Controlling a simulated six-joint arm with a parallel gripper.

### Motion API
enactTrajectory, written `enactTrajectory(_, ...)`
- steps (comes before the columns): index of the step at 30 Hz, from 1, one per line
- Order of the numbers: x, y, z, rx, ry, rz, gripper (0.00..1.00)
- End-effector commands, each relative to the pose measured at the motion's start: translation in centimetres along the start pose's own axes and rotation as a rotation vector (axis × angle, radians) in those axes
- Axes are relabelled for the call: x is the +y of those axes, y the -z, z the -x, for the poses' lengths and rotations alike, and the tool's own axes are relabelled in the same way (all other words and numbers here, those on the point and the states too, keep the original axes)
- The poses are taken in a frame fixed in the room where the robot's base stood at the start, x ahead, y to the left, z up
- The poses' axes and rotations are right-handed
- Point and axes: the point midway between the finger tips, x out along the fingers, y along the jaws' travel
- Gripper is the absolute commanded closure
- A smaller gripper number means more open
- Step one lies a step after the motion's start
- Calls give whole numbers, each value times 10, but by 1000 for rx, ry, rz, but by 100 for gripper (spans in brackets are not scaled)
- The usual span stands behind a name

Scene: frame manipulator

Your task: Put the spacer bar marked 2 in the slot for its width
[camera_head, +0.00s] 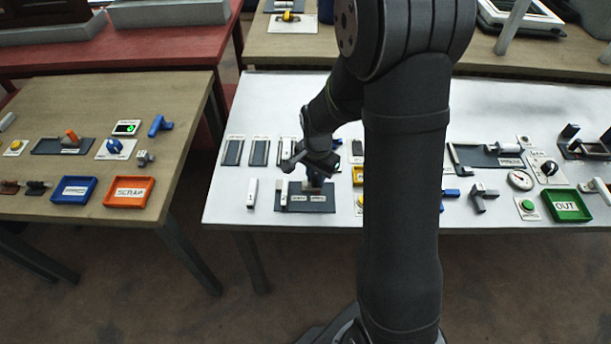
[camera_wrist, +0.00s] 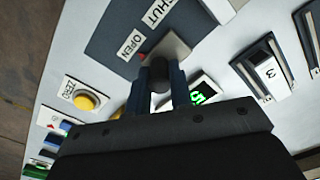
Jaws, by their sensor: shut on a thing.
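My gripper (camera_wrist: 162,85) is shut on a dark round knob (camera_wrist: 160,73) that stands on a grey sliding block (camera_wrist: 167,46). The block sits on a dark plate (camera_wrist: 112,28) with OPEN and SHUT labels. In the head view my gripper (camera_head: 316,180) is over that plate (camera_head: 318,207), partly hiding it. A pale upright block (camera_head: 252,192) stands left of the plate. I cannot make out any bar marked 2.
A small display with green digits (camera_wrist: 203,93) is partly hidden by my gripper. A yellow button (camera_wrist: 86,101) labelled ZERO is near the plate. A green OUT tray (camera_head: 567,205) and a green button (camera_head: 528,205) are at the right. My arm hides the table's middle.

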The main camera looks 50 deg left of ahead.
Motion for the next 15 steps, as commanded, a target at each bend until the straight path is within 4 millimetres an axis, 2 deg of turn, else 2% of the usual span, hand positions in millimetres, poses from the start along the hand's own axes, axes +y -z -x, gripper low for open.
enactTrajectory(8, 5, 4, 1, 3, -4, 1, 100)
enactTrajectory(9, 5, 4, 1, 3, -4, 1, 74)
enactTrajectory(12, 5, 4, 0, 3, -4, 1, 59)
enactTrajectory(15, 4, 3, 0, 3, -3, 1, 59)
